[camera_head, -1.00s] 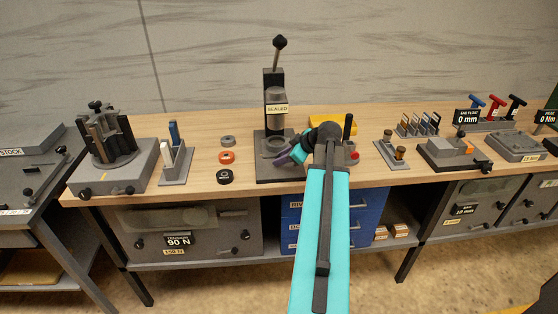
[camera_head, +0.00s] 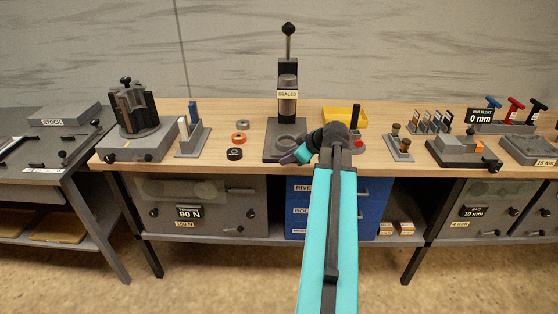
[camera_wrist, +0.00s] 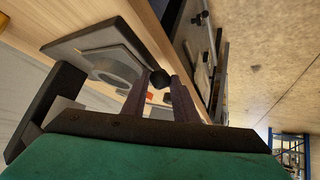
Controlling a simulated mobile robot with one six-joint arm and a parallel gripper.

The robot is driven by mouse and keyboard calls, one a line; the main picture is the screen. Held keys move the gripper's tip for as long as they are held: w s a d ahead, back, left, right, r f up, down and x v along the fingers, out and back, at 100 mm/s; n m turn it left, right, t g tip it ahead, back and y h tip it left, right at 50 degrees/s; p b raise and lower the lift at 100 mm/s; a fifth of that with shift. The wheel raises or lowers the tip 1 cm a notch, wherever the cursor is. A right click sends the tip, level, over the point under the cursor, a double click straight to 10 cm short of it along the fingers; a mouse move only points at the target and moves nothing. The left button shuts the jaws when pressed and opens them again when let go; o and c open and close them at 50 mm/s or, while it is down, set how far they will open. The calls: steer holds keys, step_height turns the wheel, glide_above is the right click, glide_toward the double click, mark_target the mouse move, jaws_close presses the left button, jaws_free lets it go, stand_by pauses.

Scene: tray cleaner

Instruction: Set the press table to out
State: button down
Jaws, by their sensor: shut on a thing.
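The press (camera_head: 287,95) stands near the middle of the bench, a dark upright frame with a lever on top and a "SEALED" label. Its table, a grey plate with a ring-shaped seat (camera_head: 285,143), lies low on the dark base and shows in the wrist view (camera_wrist: 112,68). My gripper (camera_head: 287,157) reaches to the front right edge of the press base. In the wrist view, my gripper's fingers (camera_wrist: 160,82) are closed about a small black ball knob (camera_wrist: 160,79) beside the table plate. How the knob joins the table is hidden.
Small rings (camera_head: 239,138) lie left of the press. A yellow tray (camera_head: 345,116) and a red-buttoned post (camera_head: 358,142) stand to its right. Blue drawers (camera_head: 297,205) sit below the bench. A fixture with dark posts (camera_head: 133,108) stands further left.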

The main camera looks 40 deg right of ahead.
steer(key=shift+s+a+f, duration=0.15)
steer(key=shift+s+a, duration=0.15)
steer(key=shift+s, duration=0.1)
steer(key=shift+a, duration=0.1)
steer(key=c, duration=1.5)
jaws_free()
steer(key=shift+c, duration=0.2)
steer(key=shift+o, duration=0.5)
steer(key=shift+s, duration=0.15)
steer(key=b+v, duration=0.2)
steer(key=v, duration=1.1)
steer(key=shift+s+r, duration=0.15)
steer(key=shift+r, duration=0.2)
